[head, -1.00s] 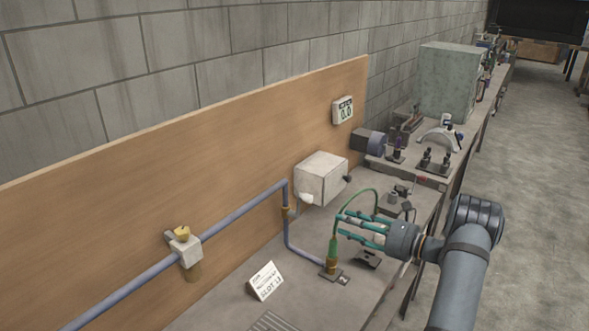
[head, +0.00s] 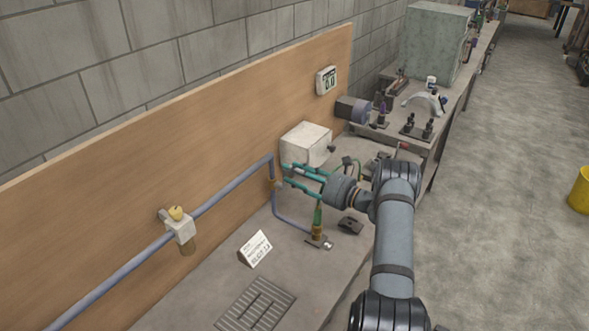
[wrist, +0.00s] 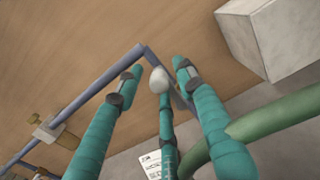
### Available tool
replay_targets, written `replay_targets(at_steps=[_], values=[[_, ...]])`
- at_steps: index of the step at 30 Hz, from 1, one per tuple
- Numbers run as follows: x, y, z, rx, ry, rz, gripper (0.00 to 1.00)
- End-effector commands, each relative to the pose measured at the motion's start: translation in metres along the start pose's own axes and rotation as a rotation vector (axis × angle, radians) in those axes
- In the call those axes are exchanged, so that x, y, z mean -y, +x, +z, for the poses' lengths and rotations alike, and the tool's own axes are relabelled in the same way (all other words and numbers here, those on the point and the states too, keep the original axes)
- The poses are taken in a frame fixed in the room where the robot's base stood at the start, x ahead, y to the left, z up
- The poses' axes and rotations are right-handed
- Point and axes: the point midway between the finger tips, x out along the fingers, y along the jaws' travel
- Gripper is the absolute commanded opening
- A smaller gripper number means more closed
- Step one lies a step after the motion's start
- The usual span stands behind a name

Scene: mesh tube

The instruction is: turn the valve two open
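A blue-grey pipe (head: 225,200) runs along the wooden board and bends down. A valve (head: 180,230) with a pale block and yellow knob sits on its left stretch; it is also at the left of the wrist view (wrist: 48,132). A brass fitting (head: 276,184) sits on the downward stretch. A pale rounded knob (wrist: 158,80) shows near the pipe bend in the wrist view. My gripper (head: 286,175), with teal fingers, is spread open around the fitting area; it also shows in the wrist view (wrist: 156,80). The knob appears between the fingertips. I cannot tell whether they touch it.
A white box (head: 306,143) is on the board right of the pipe. A green hose (wrist: 270,120) passes close to my right finger. A digital display (head: 326,80) hangs above.

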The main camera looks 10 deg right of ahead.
Motion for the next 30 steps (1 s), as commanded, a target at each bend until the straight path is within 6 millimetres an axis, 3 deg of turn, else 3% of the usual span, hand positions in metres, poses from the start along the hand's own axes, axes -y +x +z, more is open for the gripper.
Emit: replay_targets(at_steps=[9, 27, 30], values=[[-0.0002, 0.0024, -0.0004, 0.000, 0.000, 0.000, 0.37], [-0.0002, 0.0020, -0.0006, -0.001, 0.000, 0.000, 0.02], [-0.0002, 0.0019, -0.0008, -0.001, 0.000, 0.000, 0.00]])
